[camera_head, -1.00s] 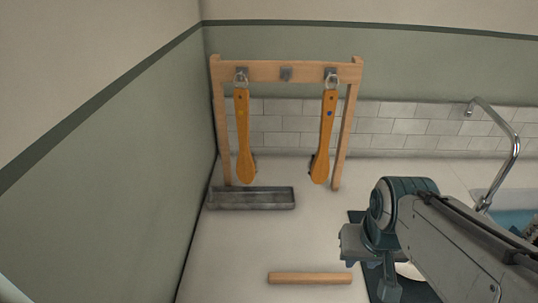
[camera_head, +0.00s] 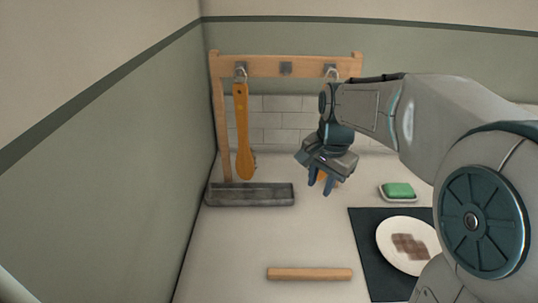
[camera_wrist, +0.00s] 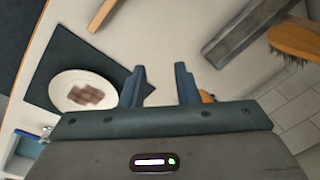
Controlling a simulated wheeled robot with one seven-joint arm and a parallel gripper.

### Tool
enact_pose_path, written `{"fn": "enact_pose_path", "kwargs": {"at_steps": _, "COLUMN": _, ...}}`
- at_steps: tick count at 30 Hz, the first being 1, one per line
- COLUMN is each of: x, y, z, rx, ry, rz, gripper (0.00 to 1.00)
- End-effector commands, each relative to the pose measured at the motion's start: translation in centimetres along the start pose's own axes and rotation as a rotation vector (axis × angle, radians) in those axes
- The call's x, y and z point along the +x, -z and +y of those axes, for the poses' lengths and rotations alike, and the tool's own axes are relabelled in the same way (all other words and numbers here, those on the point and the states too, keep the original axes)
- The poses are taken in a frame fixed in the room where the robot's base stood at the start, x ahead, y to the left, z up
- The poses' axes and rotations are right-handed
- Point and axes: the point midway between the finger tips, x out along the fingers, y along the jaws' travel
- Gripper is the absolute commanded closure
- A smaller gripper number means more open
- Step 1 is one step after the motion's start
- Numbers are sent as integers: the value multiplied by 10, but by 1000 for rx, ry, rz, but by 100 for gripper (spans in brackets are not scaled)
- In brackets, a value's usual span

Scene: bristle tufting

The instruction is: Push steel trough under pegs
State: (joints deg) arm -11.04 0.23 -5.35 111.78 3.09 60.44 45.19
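The grey steel trough (camera_head: 250,196) lies on the counter at the left, below and around the foot of the rack's left post. It also shows at the upper right of the wrist view (camera_wrist: 247,35). The pegs are on the wooden rack's top bar (camera_head: 290,68). A brush (camera_head: 242,130) hangs from the left peg, its lower end above the trough. The right brush is mostly hidden behind my arm. My gripper (camera_head: 322,186) is above the counter, right of the trough and apart from it. In the wrist view its fingers (camera_wrist: 160,82) are apart with nothing between them.
A wooden rod (camera_head: 310,274) lies on the front counter. A plate (camera_head: 390,238) with brown pieces sits on a dark mat (camera_head: 367,270) at the right, near a green soap (camera_head: 398,190) in a dish. The left wall (camera_head: 140,170) is close beside the trough. The middle counter is clear.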

Motion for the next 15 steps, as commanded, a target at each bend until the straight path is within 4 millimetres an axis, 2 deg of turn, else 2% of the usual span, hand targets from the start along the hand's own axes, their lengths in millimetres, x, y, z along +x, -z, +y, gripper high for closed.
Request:
{"fn": "enact_pose_path", "kwargs": {"at_steps": 1, "x": 10, "y": 9, "z": -21, "rx": 68, "ry": -12, "rz": -12, "gripper": 72}}
{"fn": "enact_pose_path", "kwargs": {"at_steps": 9, "x": 60, "y": 38, "z": -117, "rx": 478, "ry": -81, "rz": -32, "gripper": 72}}
{"fn": "enact_pose_path", "kwargs": {"at_steps": 15, "x": 99, "y": 41, "z": -169, "rx": 702, "ry": -125, "rz": -17, "gripper": 72}}
